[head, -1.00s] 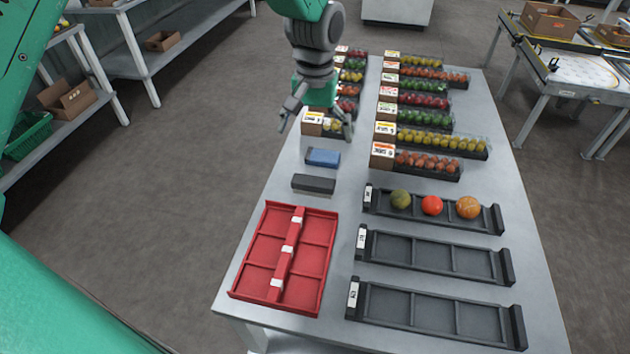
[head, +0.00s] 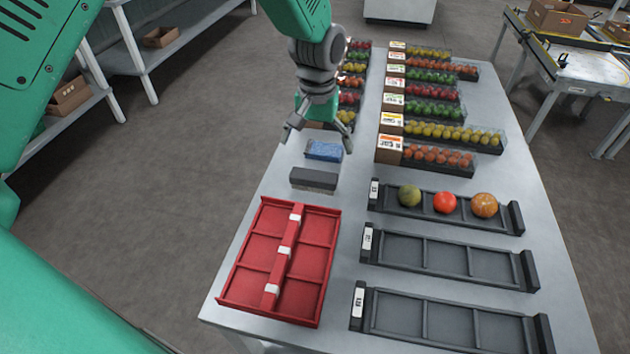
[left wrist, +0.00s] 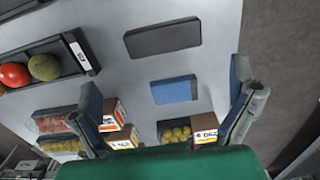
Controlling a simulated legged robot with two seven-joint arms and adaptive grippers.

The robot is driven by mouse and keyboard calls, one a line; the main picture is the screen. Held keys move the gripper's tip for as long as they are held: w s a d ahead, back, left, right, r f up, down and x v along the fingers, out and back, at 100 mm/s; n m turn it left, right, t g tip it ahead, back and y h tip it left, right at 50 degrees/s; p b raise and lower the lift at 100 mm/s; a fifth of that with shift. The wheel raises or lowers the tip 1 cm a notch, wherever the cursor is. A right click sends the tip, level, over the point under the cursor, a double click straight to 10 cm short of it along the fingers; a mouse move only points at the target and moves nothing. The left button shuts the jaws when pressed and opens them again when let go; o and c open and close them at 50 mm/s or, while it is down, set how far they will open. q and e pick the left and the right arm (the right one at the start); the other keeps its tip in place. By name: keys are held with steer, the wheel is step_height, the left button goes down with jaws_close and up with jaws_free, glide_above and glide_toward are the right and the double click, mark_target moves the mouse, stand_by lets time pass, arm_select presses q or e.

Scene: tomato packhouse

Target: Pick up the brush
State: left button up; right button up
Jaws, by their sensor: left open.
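A dark grey block with a paler textured side (head: 313,180), which looks like the brush, lies on the table behind the red tray. It also shows in the left wrist view (left wrist: 163,38) as a dark oblong. A blue block (head: 323,150), perhaps a sponge, lies just behind it and also shows in the left wrist view (left wrist: 174,90). My left gripper (head: 318,143) is open and empty above the table, by the blue block. In the left wrist view its fingers (left wrist: 166,85) are spread on either side of the blue block, with the dark block beyond. My right gripper is out of view.
The red divided tray (head: 328,212) stands in front of the dark block. To the right are a black tray (head: 512,215) with three tomatoes and two empty black trays (head: 447,256) (head: 452,318). Labelled tomato punnets (head: 440,158) stand behind. Bare table lies around both blocks.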

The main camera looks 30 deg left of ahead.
mark_target(315, 173)
arm_select(q)
step_height(315, 173, down, 3)
steer(key=shift+f, duration=0.1)
steer(key=shift+a+f, duration=0.2)
steer(key=shift+f, duration=0.35)
steer(key=f, duration=0.4)
steer(key=shift+a+f, duration=0.2)
steer(key=shift+f, duration=0.05)
steer(key=shift+d+f, duration=0.15)
steer(key=shift+f, duration=0.2)
steer(key=shift+d+r, duration=0.1)
steer(key=shift+c, duration=0.8)
steer(key=c, duration=0.7)
